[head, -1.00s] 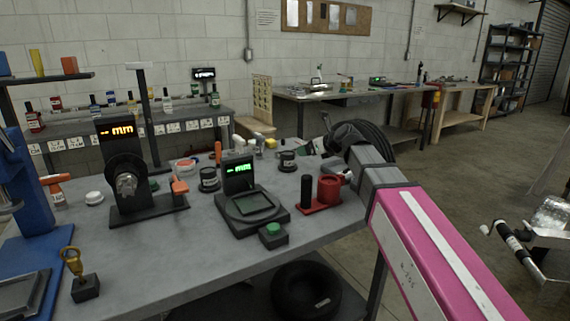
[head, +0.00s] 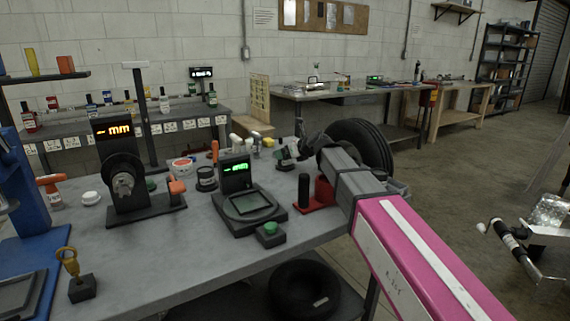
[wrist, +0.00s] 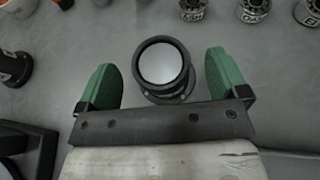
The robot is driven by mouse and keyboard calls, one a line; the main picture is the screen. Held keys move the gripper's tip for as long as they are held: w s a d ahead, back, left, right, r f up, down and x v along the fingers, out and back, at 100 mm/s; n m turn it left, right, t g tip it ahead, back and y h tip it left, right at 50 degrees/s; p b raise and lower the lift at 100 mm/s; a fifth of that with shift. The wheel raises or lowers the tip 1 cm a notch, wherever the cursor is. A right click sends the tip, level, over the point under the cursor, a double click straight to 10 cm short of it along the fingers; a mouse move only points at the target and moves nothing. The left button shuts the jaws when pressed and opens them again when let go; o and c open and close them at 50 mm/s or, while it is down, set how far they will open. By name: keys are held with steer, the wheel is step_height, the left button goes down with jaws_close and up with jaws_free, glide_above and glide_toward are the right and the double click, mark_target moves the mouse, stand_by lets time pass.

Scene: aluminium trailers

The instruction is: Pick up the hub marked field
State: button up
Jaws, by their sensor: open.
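My gripper (wrist: 160,62) is open, with its green fingers apart on either side of a round black piece (wrist: 163,66) with a pale top in the wrist view. The fingers do not appear to touch it. Several metal hubs with dark lettering, such as one hub (wrist: 255,9), stand at the top edge of the wrist view, beyond the fingers. I cannot read which is marked field. In the head view my gripper (head: 288,152) is low over the far right part of the grey bench (head: 208,240), partly hidden by my arm.
A scale with a green display (head: 246,203), a black labelled pot (head: 206,179) and a red stand with a black post (head: 304,190) are left of my arm. A dial gauge stand (head: 122,185) is further left. A tyre (head: 375,145) stands behind my arm.

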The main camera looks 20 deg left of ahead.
steer(key=shift+w+a+f, duration=0.2)
steer(key=shift+a, duration=0.15)
steer(key=c, duration=1.3)
steer(key=shift+c, duration=0.9)
steer(key=shift+r, duration=0.15)
